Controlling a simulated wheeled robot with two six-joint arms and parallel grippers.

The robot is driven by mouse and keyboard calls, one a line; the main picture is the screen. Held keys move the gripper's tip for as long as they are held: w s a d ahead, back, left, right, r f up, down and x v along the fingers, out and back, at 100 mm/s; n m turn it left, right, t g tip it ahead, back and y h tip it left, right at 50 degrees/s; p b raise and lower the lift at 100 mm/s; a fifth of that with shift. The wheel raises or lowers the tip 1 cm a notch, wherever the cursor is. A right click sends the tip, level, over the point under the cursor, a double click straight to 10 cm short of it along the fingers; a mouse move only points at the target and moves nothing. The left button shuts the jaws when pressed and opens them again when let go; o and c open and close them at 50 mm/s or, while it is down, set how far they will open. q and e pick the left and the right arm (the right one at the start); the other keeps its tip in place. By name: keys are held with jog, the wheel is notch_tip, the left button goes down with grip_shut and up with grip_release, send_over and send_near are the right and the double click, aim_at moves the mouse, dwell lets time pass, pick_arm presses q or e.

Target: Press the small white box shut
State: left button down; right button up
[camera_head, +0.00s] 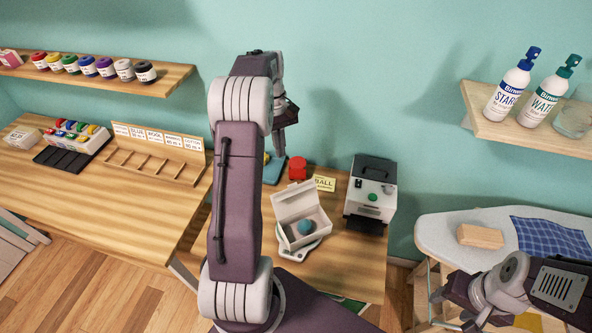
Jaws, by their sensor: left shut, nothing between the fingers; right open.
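The small white box (317,239) stands on the wooden table with its lid (292,201) raised at the back. A blue-green ball (306,227) sits inside it. My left gripper (288,113) is high above the table, behind and above the box, shut and empty, partly hidden by my own arm. My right gripper (452,311) is open and empty at the lower right, in front of the ironing board and well away from the box.
A red container (297,168) and a yellow label card (324,183) stand behind the box. A white and black machine (371,188) stands to its right. The ironing board (440,233) holds a tan block (480,236) and blue checked cloth (545,238). My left arm hides the table left of the box.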

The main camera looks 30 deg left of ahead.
pick_arm(q)
jog(key=p, duration=0.2)
send_over(296, 198)
jog(key=w+a, duration=0.2)
jog(key=a, duration=0.2)
jog(key=shift+f, duration=3.95)
jog(key=shift+s, duration=0.2)
